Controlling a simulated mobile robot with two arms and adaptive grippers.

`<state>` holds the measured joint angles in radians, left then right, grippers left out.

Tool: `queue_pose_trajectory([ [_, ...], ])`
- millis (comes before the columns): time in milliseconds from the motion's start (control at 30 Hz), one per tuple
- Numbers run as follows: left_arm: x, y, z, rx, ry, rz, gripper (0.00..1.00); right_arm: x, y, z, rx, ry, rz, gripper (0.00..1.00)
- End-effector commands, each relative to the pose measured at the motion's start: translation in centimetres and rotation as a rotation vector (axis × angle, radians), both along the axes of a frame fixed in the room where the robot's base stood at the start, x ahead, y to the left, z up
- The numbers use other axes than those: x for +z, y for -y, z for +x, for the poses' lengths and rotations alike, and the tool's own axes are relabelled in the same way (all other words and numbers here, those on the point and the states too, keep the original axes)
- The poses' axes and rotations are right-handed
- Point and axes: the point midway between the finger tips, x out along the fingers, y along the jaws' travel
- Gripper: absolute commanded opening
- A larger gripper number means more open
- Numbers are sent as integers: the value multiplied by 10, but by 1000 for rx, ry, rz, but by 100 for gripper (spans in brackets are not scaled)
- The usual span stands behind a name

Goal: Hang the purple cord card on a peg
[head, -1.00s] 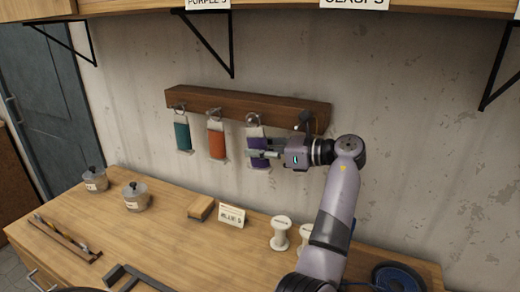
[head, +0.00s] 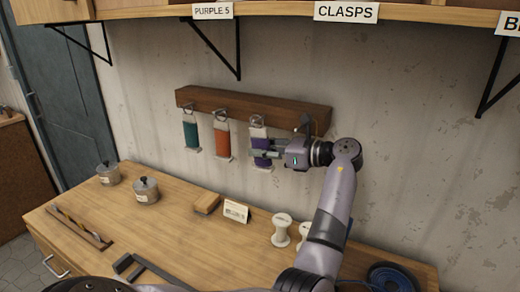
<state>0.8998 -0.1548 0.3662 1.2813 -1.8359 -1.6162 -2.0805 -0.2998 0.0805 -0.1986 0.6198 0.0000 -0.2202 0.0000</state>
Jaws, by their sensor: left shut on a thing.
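The purple cord card (head: 261,144) is upright below the third peg (head: 257,119) of the wooden peg rail (head: 245,105). Its pale top edge meets that peg in the picture; I cannot tell for sure whether its hole is around the peg. My left gripper (head: 266,149) comes from the right and is shut on the card's purple winding. A teal cord card (head: 191,133) and an orange cord card (head: 223,139) hang on the two pegs to the left. My right gripper is out of view.
Below is a wooden bench (head: 170,225) with two lidded pots (head: 146,190), a wooden block (head: 207,203), a small label card (head: 236,211), white spools (head: 282,229) and a blue coil (head: 390,278). A shelf with labels (head: 346,12) runs above. The wall right of my arm is bare.

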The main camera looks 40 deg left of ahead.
Motion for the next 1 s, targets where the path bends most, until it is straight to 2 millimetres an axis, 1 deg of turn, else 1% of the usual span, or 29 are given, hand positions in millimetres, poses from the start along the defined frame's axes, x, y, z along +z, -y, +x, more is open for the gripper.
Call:
queue_pose_trajectory([
  [33, -5, 1, 3, -10, -15, -5, 0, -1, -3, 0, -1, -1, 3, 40],
  [300, -6, 1, 3, -10, -16, -7, 0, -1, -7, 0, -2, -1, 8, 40],
  [333, -6, 1, 3, -10, -16, -7, 23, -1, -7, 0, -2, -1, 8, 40],
  [667, -6, 1, 3, -10, -17, -8, 45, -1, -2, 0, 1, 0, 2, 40],
  [1000, -6, 3, 3, -11, -17, -9, 45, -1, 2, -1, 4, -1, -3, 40],
])
